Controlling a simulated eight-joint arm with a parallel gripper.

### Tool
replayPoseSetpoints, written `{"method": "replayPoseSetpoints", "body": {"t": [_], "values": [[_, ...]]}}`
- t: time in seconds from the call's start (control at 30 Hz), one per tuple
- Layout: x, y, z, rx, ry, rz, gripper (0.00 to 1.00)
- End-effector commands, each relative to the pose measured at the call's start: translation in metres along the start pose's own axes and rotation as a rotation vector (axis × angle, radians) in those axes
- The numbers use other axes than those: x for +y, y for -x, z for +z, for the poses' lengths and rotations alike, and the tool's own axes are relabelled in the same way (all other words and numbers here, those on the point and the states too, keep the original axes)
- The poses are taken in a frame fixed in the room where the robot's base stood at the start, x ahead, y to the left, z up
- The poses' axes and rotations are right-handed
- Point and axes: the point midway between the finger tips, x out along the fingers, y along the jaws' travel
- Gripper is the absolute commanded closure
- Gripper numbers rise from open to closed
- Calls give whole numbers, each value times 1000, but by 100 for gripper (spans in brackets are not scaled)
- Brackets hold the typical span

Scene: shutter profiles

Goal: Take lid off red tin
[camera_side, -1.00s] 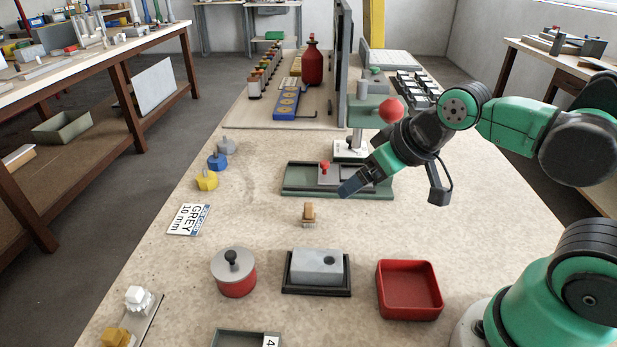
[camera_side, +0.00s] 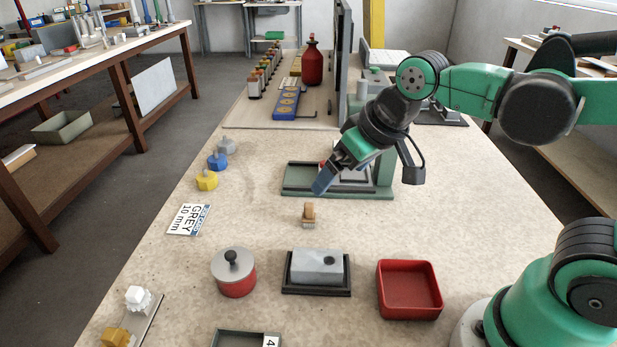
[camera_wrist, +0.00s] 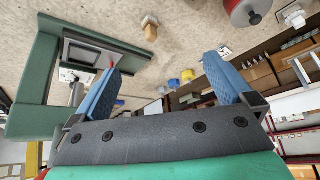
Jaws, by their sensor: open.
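The red tin (camera_side: 236,286) stands upright at the front left of the bench. Its grey lid (camera_side: 228,266) with a dark round knob (camera_side: 232,257) sits on top. The tin also shows at the top right of the wrist view (camera_wrist: 240,12), partly cut off by the frame edge. My gripper (camera_side: 322,184) is in the air above the bench, behind and to the right of the tin and well apart from it. In the wrist view the two blue fingers (camera_wrist: 165,75) are spread wide with nothing between them.
A grey block in a black tray (camera_side: 318,291) and a red open bin (camera_side: 409,290) stand right of the tin. A green fixture (camera_side: 300,178) is behind. Clear bench surrounds the tin.

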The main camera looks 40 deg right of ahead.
Motion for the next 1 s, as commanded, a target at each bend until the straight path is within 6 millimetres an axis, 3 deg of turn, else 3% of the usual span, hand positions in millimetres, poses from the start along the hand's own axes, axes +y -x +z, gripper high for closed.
{"method": "replayPoseSetpoints", "body": {"t": [0.3, 0.53, 0.7, 1.0], "values": [[-80, -33, -41, -279, 49, -38, 0], [-136, -68, -41, -440, 85, -10, 0], [-153, -80, -36, -491, 97, 7, 0], [-154, -110, -20, -497, 97, 11, 0]]}}
